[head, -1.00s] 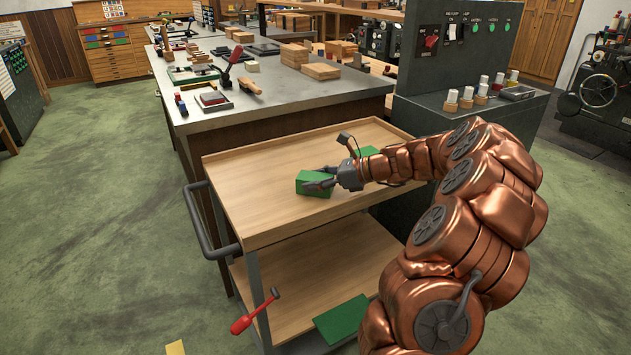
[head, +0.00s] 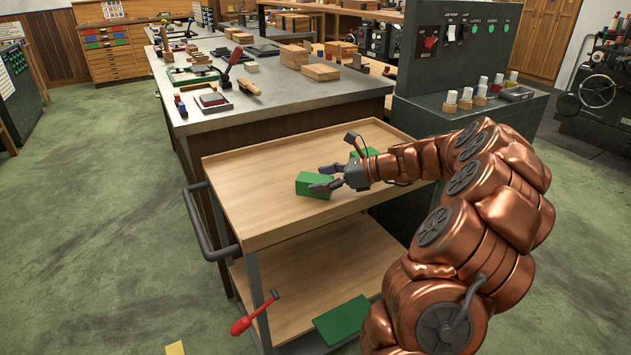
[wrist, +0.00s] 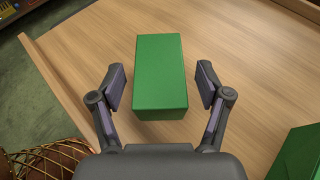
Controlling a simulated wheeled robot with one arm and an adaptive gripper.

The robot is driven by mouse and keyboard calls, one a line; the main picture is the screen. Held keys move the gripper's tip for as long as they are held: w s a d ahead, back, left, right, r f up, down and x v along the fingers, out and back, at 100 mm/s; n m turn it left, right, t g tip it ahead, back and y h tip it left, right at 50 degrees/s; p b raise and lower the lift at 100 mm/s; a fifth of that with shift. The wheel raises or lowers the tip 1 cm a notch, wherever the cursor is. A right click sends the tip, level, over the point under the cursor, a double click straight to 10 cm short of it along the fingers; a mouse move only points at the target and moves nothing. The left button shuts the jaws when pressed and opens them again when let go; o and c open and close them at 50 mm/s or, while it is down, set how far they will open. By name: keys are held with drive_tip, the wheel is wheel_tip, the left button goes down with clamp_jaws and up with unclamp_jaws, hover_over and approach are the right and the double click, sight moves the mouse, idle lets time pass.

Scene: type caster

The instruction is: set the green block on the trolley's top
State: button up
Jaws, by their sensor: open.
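The green block (head: 312,184) rests on the wooden top of the trolley (head: 260,180). It lies near the middle of that top, and it also shows in the wrist view (wrist: 160,75). My gripper (head: 327,178) is open at the block's right side in the head view. In the wrist view the two fingers (wrist: 160,92) stand on either side of the block's near part, with gaps on both sides. No finger visibly touches it.
Another green piece (head: 364,153) lies on the trolley top behind my gripper; a green piece also shows in the wrist view (wrist: 300,155). A green sheet (head: 341,320) lies on the lower shelf. A red-handled tool (head: 254,313) hangs by the trolley's front. The top's left part is clear.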

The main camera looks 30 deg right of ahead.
drive_tip(key=v, duration=1)
drive_tip(key=shift+s+p, duration=0.1)
drive_tip(key=shift+p, duration=0.3)
drive_tip(key=a+n, duration=0.1)
drive_tip(key=a, duration=0.1)
drive_tip(key=a+n+g, duration=0.1)
drive_tip(key=a, duration=0.1)
drive_tip(key=a+n, duration=0.1)
drive_tip(key=a, duration=0.2)
drive_tip(key=shift+w+r+g+y, duration=0.1)
drive_tip(key=shift+w+g+y, duration=0.25)
drive_tip(key=shift+g+y, duration=0.05)
drive_tip(key=s+a+f+n+g+h, duration=0.1)
drive_tip(key=s+a+n+g, duration=0.4)
drive_tip(key=a, duration=0.6)
drive_tip(key=s+a+f+n+g, duration=0.1)
drive_tip(key=s+a+n+g, duration=0.15)
drive_tip(key=a+n, duration=0.6)
drive_tip(key=s+a+f+n+g+h, duration=0.3)
drive_tip(key=s+a+n, duration=0.1)
drive_tip(key=s+a, duration=0.5)
drive_tip(key=s+d+f+n+h, duration=0.2)
drive_tip(key=s+n, duration=0.1)
drive_tip(key=s, duration=0.3)
drive_tip(key=s+d+f+n+h, duration=0.2)
drive_tip(key=s+n+h, duration=0.1)
drive_tip(key=s, duration=0.4)
drive_tip(key=shift+s+d+n+g, duration=0.2)
drive_tip(key=shift+s+n+g, duration=0.15)
drive_tip(key=shift+n, duration=0.4)
